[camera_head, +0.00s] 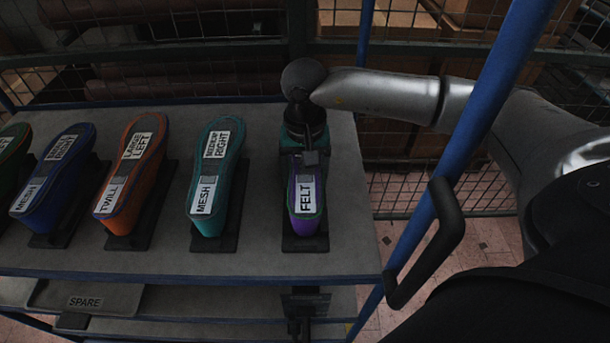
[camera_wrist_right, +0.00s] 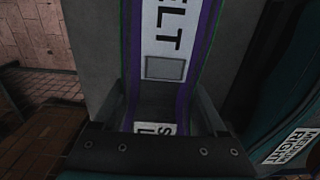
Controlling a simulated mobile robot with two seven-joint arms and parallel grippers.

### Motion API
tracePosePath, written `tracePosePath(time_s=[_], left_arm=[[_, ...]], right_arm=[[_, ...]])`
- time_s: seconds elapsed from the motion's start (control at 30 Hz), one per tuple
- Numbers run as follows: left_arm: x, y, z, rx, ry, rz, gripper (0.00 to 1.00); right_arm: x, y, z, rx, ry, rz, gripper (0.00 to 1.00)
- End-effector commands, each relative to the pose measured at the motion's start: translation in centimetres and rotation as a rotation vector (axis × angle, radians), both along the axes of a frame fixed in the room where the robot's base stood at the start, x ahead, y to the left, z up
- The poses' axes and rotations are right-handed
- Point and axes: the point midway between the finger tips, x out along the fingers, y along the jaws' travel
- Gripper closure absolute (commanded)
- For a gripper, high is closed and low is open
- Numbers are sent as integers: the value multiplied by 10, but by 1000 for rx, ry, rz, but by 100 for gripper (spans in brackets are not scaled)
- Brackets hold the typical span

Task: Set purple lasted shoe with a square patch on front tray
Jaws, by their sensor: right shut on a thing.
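The purple lasted shoe (camera_head: 306,225) lies on a dark stand at the right end of the upper shelf, with a white FELT label. In the right wrist view, the shoe (camera_wrist_right: 202,52) shows a grey square patch (camera_wrist_right: 165,68) between its labels. My right gripper (camera_head: 306,158) comes down over the shoe's far part and covers it in the head view. In the wrist view, my right gripper (camera_wrist_right: 160,108) has a finger on each side of the shoe and is shut on it. My left gripper is out of view. I cannot identify the front tray for certain.
A teal MESH shoe (camera_head: 215,175) stands to the left, then an orange TWILL shoe (camera_head: 128,180), a blue MESH shoe (camera_head: 52,175) and a green one. A tray marked SPARE (camera_head: 120,297) is on the lower shelf. A blue post (camera_head: 490,85) stands at right.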

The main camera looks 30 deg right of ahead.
Motion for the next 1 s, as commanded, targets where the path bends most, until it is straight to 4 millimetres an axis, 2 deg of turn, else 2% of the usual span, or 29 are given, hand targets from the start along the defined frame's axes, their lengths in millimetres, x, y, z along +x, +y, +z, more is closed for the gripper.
tracePosePath(time_s=[0.03,0.07,0.27,0.5,0.63,0.77,1.0], left_arm=[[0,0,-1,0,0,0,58],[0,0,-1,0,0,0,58],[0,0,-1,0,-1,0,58],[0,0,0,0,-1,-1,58],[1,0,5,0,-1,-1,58],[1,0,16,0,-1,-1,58],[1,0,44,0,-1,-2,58]], right_arm=[[0,0,-1,1,-1,0,100],[0,0,-1,1,-1,0,23],[0,0,-1,1,1,0,1],[-1,0,-2,0,5,1,0],[-1,0,6,0,4,1,0],[-1,0,24,0,1,1,0],[0,0,70,-1,1,0,0]])
